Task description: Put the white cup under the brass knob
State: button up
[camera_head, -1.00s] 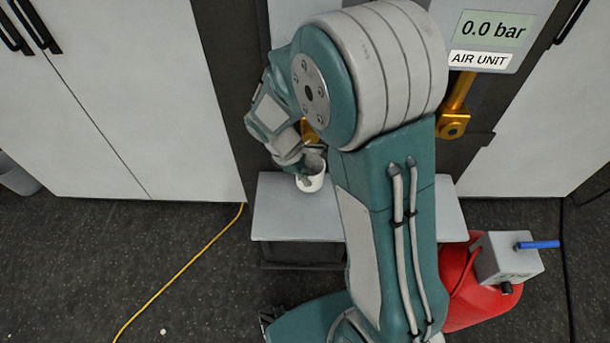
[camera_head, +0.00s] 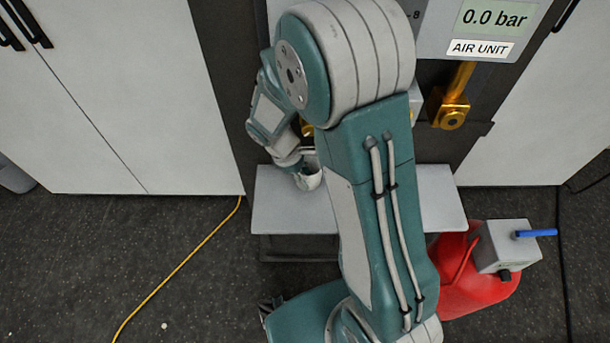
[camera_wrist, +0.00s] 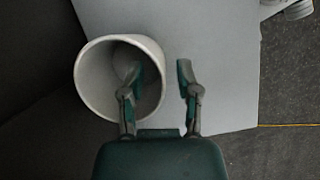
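The white cup (camera_head: 309,180) is at the back left of the grey shelf (camera_head: 430,205), partly hidden by my gripper (camera_head: 303,165). In the wrist view the cup (camera_wrist: 92,85) is seen from above with its mouth open. There my gripper (camera_wrist: 160,75) is open, with one finger over the cup's inside and the other outside its right wall; I cannot tell whether either touches the wall. A small brass part (camera_head: 307,129) shows behind my arm, mostly hidden. A larger brass fitting (camera_head: 452,110) hangs at the right under the air unit.
The air unit panel (camera_head: 484,28) reads 0.0 bar. A red container (camera_head: 470,285) with a grey box (camera_head: 505,245) and blue handle stands right of the shelf. A yellow cable (camera_head: 185,265) lies on the floor at left. White cabinets (camera_head: 130,100) flank the unit.

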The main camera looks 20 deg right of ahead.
jog(key=v, duration=0.6)
jog(key=w+a, duration=0.5)
jog(key=a, duration=0.5)
jog(key=shift+a+f, duration=0.35)
jog(key=shift+a, duration=0.05)
jog(key=shift+s, duration=0.2)
